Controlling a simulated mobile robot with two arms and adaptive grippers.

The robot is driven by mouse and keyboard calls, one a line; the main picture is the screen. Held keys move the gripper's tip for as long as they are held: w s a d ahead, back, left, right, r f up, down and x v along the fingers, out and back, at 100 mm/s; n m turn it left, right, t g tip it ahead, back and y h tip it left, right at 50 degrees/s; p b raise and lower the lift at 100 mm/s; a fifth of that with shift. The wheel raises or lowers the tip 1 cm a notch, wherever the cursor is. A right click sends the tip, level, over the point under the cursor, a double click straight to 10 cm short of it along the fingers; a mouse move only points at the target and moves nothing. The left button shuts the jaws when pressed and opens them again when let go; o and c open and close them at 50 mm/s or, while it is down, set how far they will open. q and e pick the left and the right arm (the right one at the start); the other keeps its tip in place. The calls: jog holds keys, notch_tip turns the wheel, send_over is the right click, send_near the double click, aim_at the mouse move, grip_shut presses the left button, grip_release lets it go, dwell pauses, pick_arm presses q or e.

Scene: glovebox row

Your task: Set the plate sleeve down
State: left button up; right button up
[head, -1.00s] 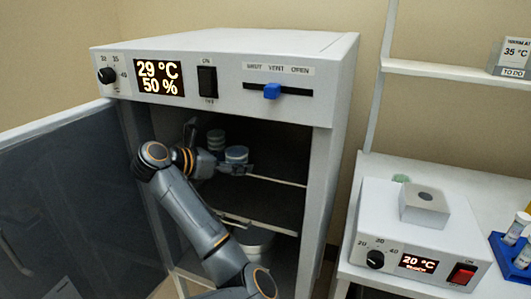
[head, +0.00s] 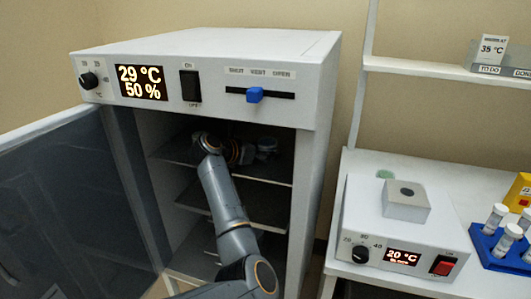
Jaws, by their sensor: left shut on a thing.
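The incubator (head: 318,105) stands with its door open. My left arm reaches inside, and its gripper (head: 250,153) is deep in the upper compartment, at the upper shelf (head: 185,152). The gripper is dark and partly hidden behind my own wrist. It is shut on the plate sleeve (head: 267,146), a small, pale, round stack that shows dimly at the gripper's right end. I cannot tell whether the sleeve touches the shelf. My right gripper is not in view.
The open door (head: 60,190) is at the left. Lower shelves (head: 268,208) lie below my gripper. At the right, a bench holds a heater box (head: 408,235) with a grey block (head: 405,200) on it and a blue tube rack (head: 495,250). A wall shelf (head: 430,70) is above.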

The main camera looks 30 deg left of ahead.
pick_arm(q)
jog(key=shift+f, duration=0.35)
jog(key=shift+f, duration=0.1)
jog(key=o, duration=1.2)
jog(key=shift+o, duration=0.2)
jog(key=shift+s+a+r, duration=0.1)
jog(key=shift+s+r, duration=0.15)
jog(key=shift+s, duration=0.05)
jog(key=v, duration=1.1)
jog(key=shift+s, duration=0.2)
